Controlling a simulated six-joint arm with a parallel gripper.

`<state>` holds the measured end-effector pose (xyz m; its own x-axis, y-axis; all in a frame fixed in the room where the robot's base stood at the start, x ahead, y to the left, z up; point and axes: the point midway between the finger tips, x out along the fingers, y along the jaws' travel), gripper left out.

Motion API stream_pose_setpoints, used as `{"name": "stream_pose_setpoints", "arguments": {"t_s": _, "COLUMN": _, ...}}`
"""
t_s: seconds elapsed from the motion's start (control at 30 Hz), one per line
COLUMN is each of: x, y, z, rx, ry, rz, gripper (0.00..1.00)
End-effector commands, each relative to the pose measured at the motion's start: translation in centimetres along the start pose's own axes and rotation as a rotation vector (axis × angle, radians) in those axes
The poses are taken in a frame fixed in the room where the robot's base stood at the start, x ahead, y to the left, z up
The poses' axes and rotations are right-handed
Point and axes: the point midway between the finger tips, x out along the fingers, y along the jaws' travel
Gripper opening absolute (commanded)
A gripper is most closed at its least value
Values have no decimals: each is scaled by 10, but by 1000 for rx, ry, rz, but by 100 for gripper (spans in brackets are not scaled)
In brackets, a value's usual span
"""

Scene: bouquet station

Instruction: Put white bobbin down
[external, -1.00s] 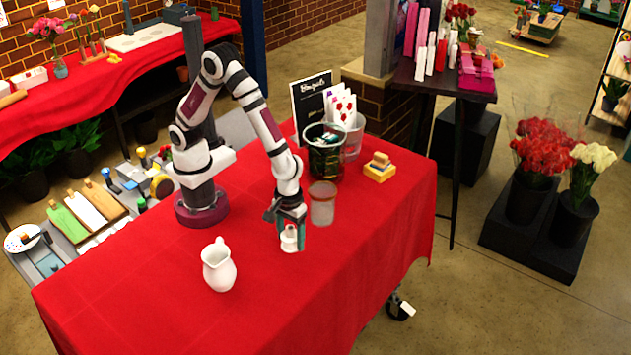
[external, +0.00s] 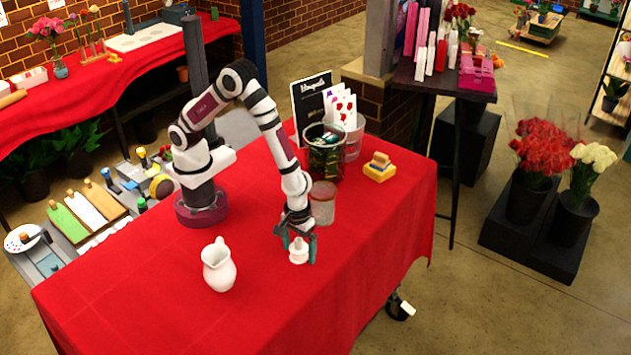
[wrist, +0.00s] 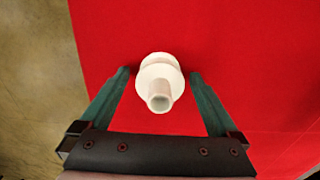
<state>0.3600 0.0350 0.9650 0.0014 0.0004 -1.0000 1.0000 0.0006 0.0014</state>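The white bobbin (external: 298,252) is upright on the red tablecloth, right of the white pitcher. My gripper (external: 299,246) is over it with its green fingers spread on either side. In the wrist view the bobbin (wrist: 160,88) sits between the two fingertips (wrist: 160,74), with a narrow red gap showing on each side. The fingers look open and not pressed on it.
A white pitcher (external: 219,267) stands to the left. A clear glass (external: 323,206) stands close behind my gripper. The front of the table is clear.

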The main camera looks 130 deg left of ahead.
Motion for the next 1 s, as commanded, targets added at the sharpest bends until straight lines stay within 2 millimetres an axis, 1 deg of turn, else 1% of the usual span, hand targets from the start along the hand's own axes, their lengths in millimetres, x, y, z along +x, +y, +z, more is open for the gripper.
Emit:
{"name": "stream_pose_setpoints", "arguments": {"t_s": 0.17, "x": -1, "y": 0, "z": 0, "rx": 0, "ry": 0, "rz": 0, "gripper": 97}}
{"name": "stream_pose_setpoints", "arguments": {"t_s": 0.27, "x": -10, "y": 1, "z": 0, "rx": 0, "ry": 1, "rz": 4, "gripper": 97}}
{"name": "stream_pose_setpoints", "arguments": {"t_s": 0.37, "x": -31, "y": 1, "z": 0, "rx": 1, "ry": 1, "rz": 6, "gripper": 97}}
{"name": "stream_pose_setpoints", "arguments": {"t_s": 0.5, "x": -71, "y": 1, "z": 0, "rx": 0, "ry": 2, "rz": 7, "gripper": 97}}
{"name": "stream_pose_setpoints", "arguments": {"t_s": 0.6, "x": -96, "y": 1, "z": 0, "rx": 0, "ry": 2, "rz": 6, "gripper": 97}}
{"name": "stream_pose_setpoints", "arguments": {"t_s": 0.7, "x": -113, "y": 1, "z": 0, "rx": -1, "ry": 2, "rz": 2, "gripper": 97}}
{"name": "stream_pose_setpoints", "arguments": {"t_s": 0.8, "x": -125, "y": -3, "z": 0, "rx": 27, "ry": 4, "rz": 0, "gripper": 97}}
{"name": "stream_pose_setpoints", "arguments": {"t_s": 0.87, "x": -141, "y": -16, "z": 2, "rx": 154, "ry": 11, "rz": 0, "gripper": 97}}
{"name": "stream_pose_setpoints", "arguments": {"t_s": 0.97, "x": -180, "y": -67, "z": 8, "rx": 616, "ry": 38, "rz": -15, "gripper": 97}}
{"name": "stream_pose_setpoints", "arguments": {"t_s": 1.0, "x": -193, "y": -94, "z": 9, "rx": 844, "ry": 50, "rz": -31, "gripper": 97}}
